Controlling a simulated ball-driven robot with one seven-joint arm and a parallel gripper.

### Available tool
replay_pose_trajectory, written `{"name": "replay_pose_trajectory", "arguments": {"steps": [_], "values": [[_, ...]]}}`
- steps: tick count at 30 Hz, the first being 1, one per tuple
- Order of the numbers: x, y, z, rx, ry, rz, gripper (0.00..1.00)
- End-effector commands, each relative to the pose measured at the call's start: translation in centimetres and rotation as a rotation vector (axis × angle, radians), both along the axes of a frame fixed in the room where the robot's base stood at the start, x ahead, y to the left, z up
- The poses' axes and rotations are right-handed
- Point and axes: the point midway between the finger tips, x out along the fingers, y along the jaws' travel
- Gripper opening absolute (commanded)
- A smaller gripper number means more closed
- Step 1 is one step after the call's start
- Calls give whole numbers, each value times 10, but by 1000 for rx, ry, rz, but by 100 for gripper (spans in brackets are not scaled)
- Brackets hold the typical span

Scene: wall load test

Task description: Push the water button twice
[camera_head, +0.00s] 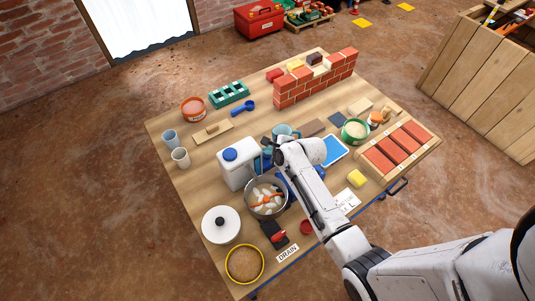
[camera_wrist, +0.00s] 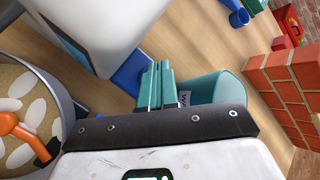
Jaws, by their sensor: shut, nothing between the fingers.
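A white water dispenser (camera_head: 238,168) with a round blue cap (camera_head: 230,155) stands left of my arm's end in the head view. Its white side (camera_wrist: 105,25) fills the top left of the wrist view, with a blue part (camera_wrist: 133,72) low beside it. I cannot tell which part is the water button. My gripper (camera_wrist: 158,68) is shut and empty, its teal fingers together near that blue part; contact is unclear. A teal cup (camera_wrist: 215,88) is just right of the fingers; it also shows in the head view (camera_head: 285,130). In the head view my wrist hides the fingertips.
A pot (camera_head: 252,205) with white pieces and an orange utensil stands close beside the dispenser. A brick wall (camera_head: 300,90) stands behind. The table's left side has bare room.

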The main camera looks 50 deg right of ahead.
Motion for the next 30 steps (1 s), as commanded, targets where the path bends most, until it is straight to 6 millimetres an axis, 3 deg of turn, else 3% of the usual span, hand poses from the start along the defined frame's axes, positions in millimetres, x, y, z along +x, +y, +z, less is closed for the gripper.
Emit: {"name": "replay_pose_trajectory", "arguments": {"steps": [30], "values": [[0,0,-11,0,0,0,0]]}}
